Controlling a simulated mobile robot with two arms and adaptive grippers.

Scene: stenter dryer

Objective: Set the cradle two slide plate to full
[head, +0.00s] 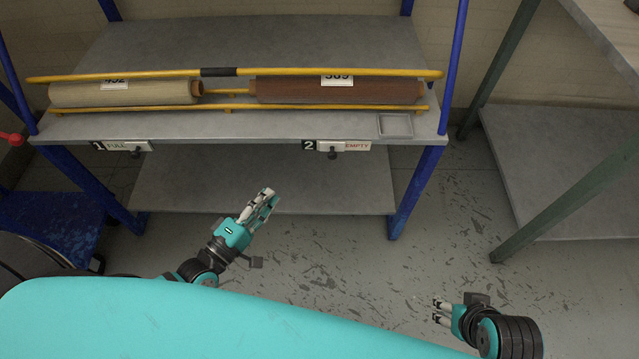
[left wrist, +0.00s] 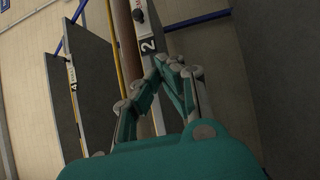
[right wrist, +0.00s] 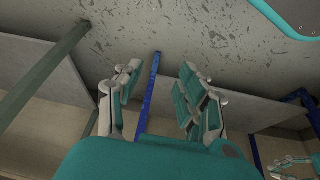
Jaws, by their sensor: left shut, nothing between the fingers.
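The cradle two slide plate (head: 345,146) is on the rack's front edge, right of the middle. It is marked 2 and reads EMPTY in red, with a dark knob (head: 332,154) below it. The 2 label (left wrist: 148,45) also shows in the left wrist view, beyond the fingers. My left gripper (head: 269,196) is shut and empty, below and left of that plate and apart from it. My right gripper (head: 436,311) is low at the right, far from the rack. Its fingers stand apart with nothing between them in the right wrist view (right wrist: 158,88).
The cradle one plate (head: 122,146) reads FULL. A cream roll (head: 125,94) and a brown roll (head: 338,92) lie behind yellow bars. A small tray (head: 395,125) sits at the shelf's right end. A green-legged table (head: 560,160) stands at the right.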

